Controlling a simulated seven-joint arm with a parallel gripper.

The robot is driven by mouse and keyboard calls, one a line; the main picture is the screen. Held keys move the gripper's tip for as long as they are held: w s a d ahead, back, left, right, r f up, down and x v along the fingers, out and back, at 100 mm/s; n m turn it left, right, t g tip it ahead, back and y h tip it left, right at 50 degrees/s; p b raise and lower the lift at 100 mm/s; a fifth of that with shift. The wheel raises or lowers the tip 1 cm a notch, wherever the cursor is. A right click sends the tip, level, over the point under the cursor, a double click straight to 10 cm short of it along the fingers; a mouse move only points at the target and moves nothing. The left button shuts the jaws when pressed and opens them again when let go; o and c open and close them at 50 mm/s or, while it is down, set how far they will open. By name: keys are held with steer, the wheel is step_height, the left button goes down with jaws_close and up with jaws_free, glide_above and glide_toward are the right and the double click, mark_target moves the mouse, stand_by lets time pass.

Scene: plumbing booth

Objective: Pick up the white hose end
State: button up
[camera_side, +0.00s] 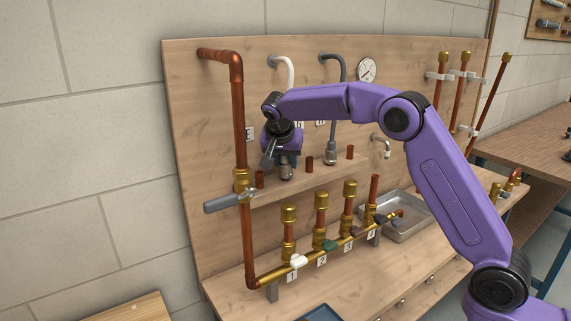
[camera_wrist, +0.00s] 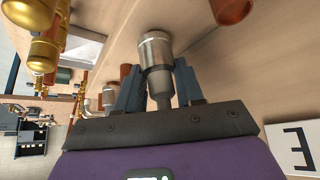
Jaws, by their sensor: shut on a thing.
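The white hose (camera_side: 289,72) comes out of the wooden panel at the upper left in the side view and curves down behind my wrist. Its metal end (camera_side: 286,173) shows just below my gripper (camera_side: 286,160), between two short copper stubs. In the wrist view, my gripper (camera_wrist: 158,84) has its two fingers shut on the sides of the metal hose end (camera_wrist: 156,48). The hose's middle is hidden by my arm. I cannot tell whether the end touches the shelf.
A grey hose (camera_side: 335,110) hangs close on the right. Copper stubs (camera_side: 309,165) stand along the shelf (camera_side: 330,180). A tall copper pipe (camera_side: 239,120) with a grey-handled valve (camera_side: 228,201) stands at left. Brass valves (camera_side: 321,218) line the manifold below. A metal tray (camera_side: 405,235) sits at right.

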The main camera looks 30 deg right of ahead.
steer(key=shift+r, duration=0.9)
steer(key=s+d+r, duration=0.1)
steer(key=s+r, duration=1.2)
steer(key=r, duration=0.2)
steer(key=shift+s+d+r, duration=0.35)
steer(key=shift+s, duration=0.05)
steer(key=w+d+f+m+g+h, duration=0.1)
steer(key=d+f+m+g, duration=0.1)
steer(key=d+f+m, duration=0.35)
steer(key=d+f+m+g, duration=0.1)
steer(key=d+f+m, duration=0.15)
steer(key=d, duration=0.65)
steer(key=w+d+f+m+g+h, duration=0.1)
steer(key=d+f+m+g, duration=0.2)
steer(key=d, duration=0.4)
steer(key=shift+t, duration=0.4)
steer(key=shift+w+f, duration=0.1)
steer(key=shift+f, duration=3.45)
